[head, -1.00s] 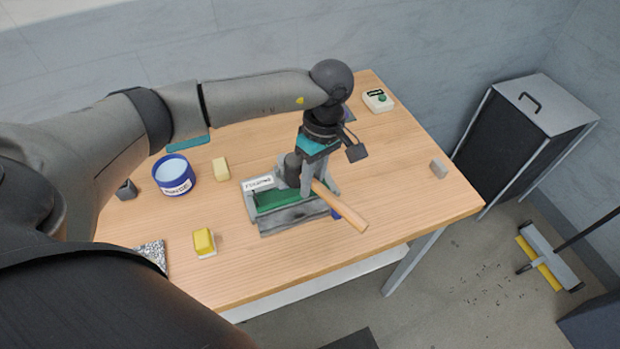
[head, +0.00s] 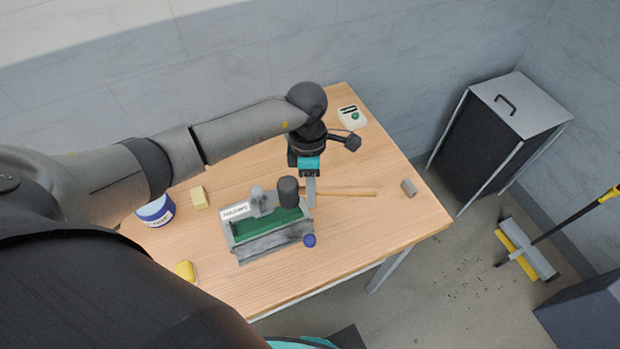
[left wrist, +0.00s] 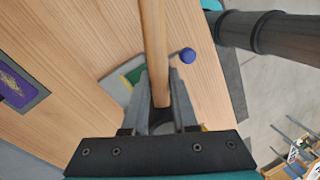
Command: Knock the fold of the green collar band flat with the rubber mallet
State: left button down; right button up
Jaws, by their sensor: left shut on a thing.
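The rubber mallet has a black head (head: 288,190) and a wooden handle (head: 350,192) that points right. My left gripper (head: 310,200) is shut on the handle close to the head; the handle also shows between the fingers in the left wrist view (left wrist: 155,45). The green collar band (head: 270,225) lies in a grey fixture (head: 245,255) on the table. The mallet head appears over the fixture's back right part; I cannot tell whether it touches the band. In the left wrist view only a bit of green (left wrist: 135,75) shows beside the fingers. My right gripper is not in view.
A blue knob (head: 309,240) is at the fixture's right front corner. A blue-rimmed tub (head: 156,211), a pale block (head: 199,197) and a yellow block (head: 186,270) lie to the left. A grey block (head: 408,187) is near the right edge. The table's right part is mostly clear.

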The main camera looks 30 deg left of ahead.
pick_arm(q)
jog(key=shift+f, duration=0.15)
jog(key=shift+b+x, duration=0.9)
notch_tip(320, 180, down, 5)
jog(key=b, duration=0.4)
jog(key=shift+w+a, duration=0.1)
jog(key=shift+f+b, duration=0.45)
jog(key=shift+r, duration=0.1)
jog(key=shift+s+p+v, duration=0.15)
jog(key=shift+p+v, duration=0.45)
jog(key=shift+v, duration=0.1)
jog(key=shift+s+p+v, duration=0.1)
jog(key=shift+p+v, duration=0.5)
jog(key=shift+v, duration=0.15)
jog(key=shift+d, duration=0.2)
